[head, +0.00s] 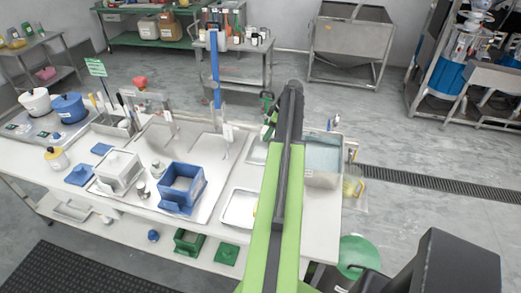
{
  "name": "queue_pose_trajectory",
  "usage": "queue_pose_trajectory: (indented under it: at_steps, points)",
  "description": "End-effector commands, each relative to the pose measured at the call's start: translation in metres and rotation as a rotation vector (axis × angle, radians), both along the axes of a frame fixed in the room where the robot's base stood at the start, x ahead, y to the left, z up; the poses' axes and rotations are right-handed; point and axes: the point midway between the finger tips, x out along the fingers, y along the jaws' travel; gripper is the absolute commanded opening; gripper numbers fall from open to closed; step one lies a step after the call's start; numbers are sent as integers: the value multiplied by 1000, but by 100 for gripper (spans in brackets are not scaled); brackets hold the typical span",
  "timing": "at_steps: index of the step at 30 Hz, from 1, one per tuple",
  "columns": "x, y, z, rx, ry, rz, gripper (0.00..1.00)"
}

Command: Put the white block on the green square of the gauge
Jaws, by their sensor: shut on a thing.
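My green and black arm reaches from the bottom of the head view up past the right end of the white bench. Small green and dark parts at its far end, left of the arm, look like my gripper (268,117). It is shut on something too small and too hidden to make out. I cannot pick out the white block for certain. The gauge and its green square cannot be told apart from the other bench items. The arm hides part of the bench's right side.
A blue open box (181,188), a white box (119,170) and a blue upright post (215,70) stand on the bench (120,227). A shallow white tray (239,208) lies left of my arm. A steel basin (322,160) is right of it. Open floor lies beyond.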

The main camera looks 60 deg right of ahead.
Motion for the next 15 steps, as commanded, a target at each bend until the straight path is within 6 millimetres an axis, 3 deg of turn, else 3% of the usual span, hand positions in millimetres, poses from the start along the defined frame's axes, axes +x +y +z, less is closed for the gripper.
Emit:
queue_pose_trajectory:
  at_steps: [2,5,10,15]
  points:
    - [28,-20,2,0,-1,3,11]
    - [52,-31,-23,2,-1,2,11]
    - [61,-33,-49,1,-2,0,11]
    - [64,-35,-57,1,-2,0,11]
